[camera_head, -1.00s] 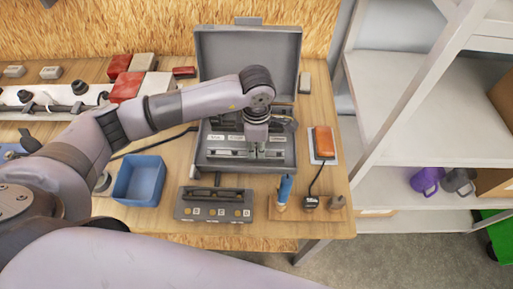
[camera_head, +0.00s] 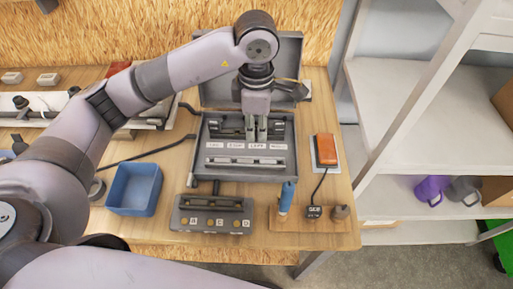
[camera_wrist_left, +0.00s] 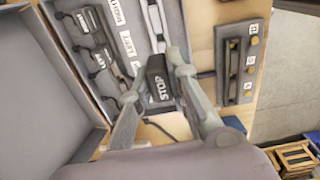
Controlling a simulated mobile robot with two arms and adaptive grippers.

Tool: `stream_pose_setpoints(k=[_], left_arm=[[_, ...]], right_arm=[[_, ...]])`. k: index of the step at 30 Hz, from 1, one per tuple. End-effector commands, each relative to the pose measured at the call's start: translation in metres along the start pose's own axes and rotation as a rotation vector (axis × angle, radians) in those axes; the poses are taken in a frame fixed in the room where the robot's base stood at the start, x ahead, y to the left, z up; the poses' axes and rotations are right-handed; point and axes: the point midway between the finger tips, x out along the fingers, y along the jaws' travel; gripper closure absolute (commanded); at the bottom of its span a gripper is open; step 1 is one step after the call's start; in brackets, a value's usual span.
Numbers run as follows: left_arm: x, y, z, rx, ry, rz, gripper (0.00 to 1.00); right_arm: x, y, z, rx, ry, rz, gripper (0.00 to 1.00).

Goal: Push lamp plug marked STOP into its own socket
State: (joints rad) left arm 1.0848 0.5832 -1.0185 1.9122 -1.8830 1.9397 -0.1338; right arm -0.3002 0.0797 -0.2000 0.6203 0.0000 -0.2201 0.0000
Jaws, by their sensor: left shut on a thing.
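A black plug marked STOP (camera_wrist_left: 158,82) is between the fingers of my left gripper (camera_wrist_left: 160,95) in the wrist view. In the head view this gripper (camera_head: 256,138), shut on the plug, points down over the open grey case (camera_head: 290,165); the fingers largely hide the plug there. The case holds a row of white labels (camera_head: 237,146), dark plug-like pieces behind them and a slotted bar (camera_head: 245,161) in front. A grey block (camera_head: 213,222) with a slotted top, brass round parts and letter labels stands in front of the case; I cannot tell which socket is STOP's. My right gripper is not in view.
A blue tray (camera_head: 134,190) stands left of the grey block. At right are an orange lamp (camera_head: 325,150) with a cable to a black labelled plug (camera_head: 313,212), a blue-handled tool (camera_head: 287,196) and a wooden board (camera_head: 300,225). White shelves (camera_head: 410,110) stand beyond the table's right edge.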

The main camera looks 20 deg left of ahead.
Motion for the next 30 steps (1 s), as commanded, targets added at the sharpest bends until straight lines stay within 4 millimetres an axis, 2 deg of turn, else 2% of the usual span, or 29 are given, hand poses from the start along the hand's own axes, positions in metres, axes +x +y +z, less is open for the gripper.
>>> stream_pose_setpoints(k=[1,3,6,12,20,30], left_arm=[[-0.015,0.002,0.001,0.001,-0.004,0.009,0.95],[-0.035,0.001,0.001,0.002,-0.003,0.007,0.95],[-0.056,0.001,0.0,0.0,0.0,0.006,0.95],[-0.081,0.001,0.0,0.0,0.0,0.002,0.95],[-0.09,0.0,0.0,0.0,0.001,-0.001,0.95],[-0.085,0.002,-0.002,-0.002,0.001,-0.002,0.95]], right_arm=[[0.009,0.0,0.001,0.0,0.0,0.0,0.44],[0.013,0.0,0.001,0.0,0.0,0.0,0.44],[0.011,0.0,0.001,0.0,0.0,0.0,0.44],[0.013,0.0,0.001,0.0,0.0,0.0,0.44],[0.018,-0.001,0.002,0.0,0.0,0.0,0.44],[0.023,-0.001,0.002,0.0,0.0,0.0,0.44]])
